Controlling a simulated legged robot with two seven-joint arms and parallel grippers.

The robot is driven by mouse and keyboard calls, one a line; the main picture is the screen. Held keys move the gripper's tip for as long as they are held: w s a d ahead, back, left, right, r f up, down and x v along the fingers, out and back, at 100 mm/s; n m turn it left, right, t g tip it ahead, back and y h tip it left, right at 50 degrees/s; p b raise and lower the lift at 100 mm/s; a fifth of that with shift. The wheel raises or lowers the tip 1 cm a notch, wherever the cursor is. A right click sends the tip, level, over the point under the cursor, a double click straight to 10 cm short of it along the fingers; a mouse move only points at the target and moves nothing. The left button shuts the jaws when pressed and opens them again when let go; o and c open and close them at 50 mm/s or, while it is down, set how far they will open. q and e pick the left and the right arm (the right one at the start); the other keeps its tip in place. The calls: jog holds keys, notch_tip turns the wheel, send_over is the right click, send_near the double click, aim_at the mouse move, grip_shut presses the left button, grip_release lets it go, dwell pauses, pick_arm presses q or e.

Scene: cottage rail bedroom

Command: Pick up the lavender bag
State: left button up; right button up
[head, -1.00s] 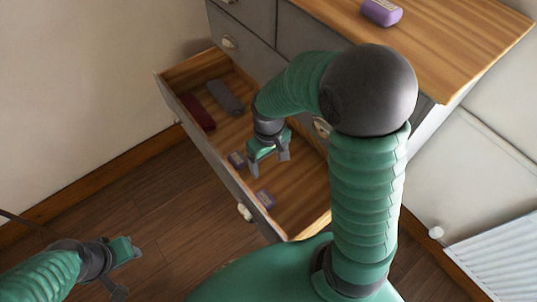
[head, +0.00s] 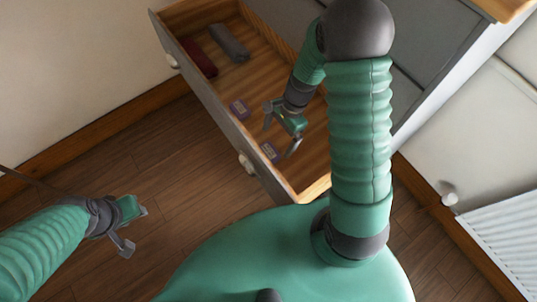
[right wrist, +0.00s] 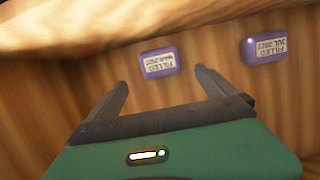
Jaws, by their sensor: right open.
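Two small lavender bags lie apart on the floor of the open drawer. In the head view one bag (head: 239,108) is nearer the drawer's middle and the other bag (head: 269,152) is nearer its front right end. The right wrist view shows one labelled bag (right wrist: 158,62) just beyond the fingertips and another bag (right wrist: 264,49) to the right. Their labels appear upside down. My right gripper (head: 280,134) is open and empty above the drawer floor, close to both bags and apparently touching neither. My left gripper (head: 137,232) is open and empty, over the wooden floor, well left of the drawer.
The drawer front (head: 215,115) and its side walls bound the space around my right gripper. A dark red folded item (head: 199,58) and a grey one (head: 229,42) lie at the drawer's far left end. A radiator (head: 505,235) stands at right.

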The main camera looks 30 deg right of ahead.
aim_at(270, 150)
jog(key=shift+x, duration=1.1)
jog(key=b+x, duration=0.1)
jog(key=x, duration=0.1)
jog(key=b+x, duration=0.1)
jog(key=x, duration=0.2)
jog(key=shift+w+a, duration=0.1)
jog(key=shift+a, duration=0.25)
jog(key=shift+r, duration=0.15)
jog(key=shift+c, duration=0.6)
jog(key=c, duration=1.4)
